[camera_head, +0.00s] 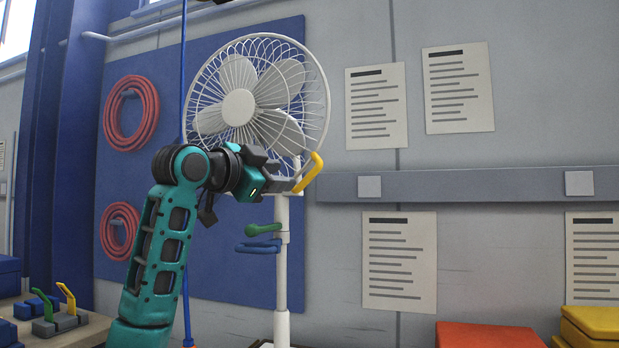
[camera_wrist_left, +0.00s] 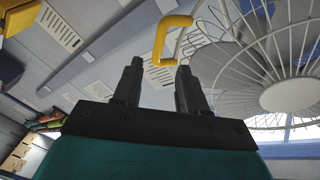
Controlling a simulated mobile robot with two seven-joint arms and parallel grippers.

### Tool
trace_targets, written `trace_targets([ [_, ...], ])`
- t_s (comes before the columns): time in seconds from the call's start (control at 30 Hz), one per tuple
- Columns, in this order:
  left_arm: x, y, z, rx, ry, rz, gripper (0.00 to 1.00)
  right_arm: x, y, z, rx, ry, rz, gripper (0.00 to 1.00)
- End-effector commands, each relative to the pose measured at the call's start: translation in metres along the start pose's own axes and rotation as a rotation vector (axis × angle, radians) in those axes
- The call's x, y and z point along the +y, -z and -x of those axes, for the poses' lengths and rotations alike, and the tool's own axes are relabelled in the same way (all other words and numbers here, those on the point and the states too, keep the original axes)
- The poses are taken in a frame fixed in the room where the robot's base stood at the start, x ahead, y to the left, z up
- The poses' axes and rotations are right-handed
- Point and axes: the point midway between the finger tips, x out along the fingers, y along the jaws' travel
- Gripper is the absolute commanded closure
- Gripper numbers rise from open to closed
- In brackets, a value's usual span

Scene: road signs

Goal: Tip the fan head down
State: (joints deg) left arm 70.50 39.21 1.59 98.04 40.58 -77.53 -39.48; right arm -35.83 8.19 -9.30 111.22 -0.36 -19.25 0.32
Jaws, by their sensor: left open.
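The white fan head (camera_head: 238,107) faces me, tilted slightly, on a white upright pole (camera_head: 282,270). A yellow handle (camera_head: 309,174) sticks out at the lower right of its wire cage. My left gripper (camera_head: 291,183) is just below the cage, close to the handle. In the left wrist view my left gripper (camera_wrist_left: 160,66) has its two fingers apart with nothing between them. The yellow handle (camera_wrist_left: 172,42) lies just beyond the fingertips there, and the fan head (camera_wrist_left: 285,90) is to the right. My right gripper is not in view.
A green knob (camera_head: 263,229) and a blue loop (camera_head: 258,248) are on the pole below my gripper. Red hose coils (camera_head: 131,113) hang on the blue wall panel. A red box (camera_head: 487,336) and yellow boxes (camera_head: 592,322) stand at lower right. A bench with levers (camera_head: 58,322) is lower left.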

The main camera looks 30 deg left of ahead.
Motion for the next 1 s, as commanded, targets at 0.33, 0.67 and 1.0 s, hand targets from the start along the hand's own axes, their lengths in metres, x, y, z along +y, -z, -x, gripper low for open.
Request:
trace_targets([
  [0.33, 0.0, 0.002, -0.073, -0.001, -0.004, 0.002, 0.58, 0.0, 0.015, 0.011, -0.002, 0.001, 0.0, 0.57],
  [0.67, 0.001, 0.001, -0.101, -0.001, -0.001, 0.0, 0.58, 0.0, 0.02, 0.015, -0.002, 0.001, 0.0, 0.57],
  [1.0, 0.001, 0.0, -0.102, -0.001, -0.001, -0.001, 0.63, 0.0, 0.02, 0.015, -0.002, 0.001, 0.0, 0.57],
])
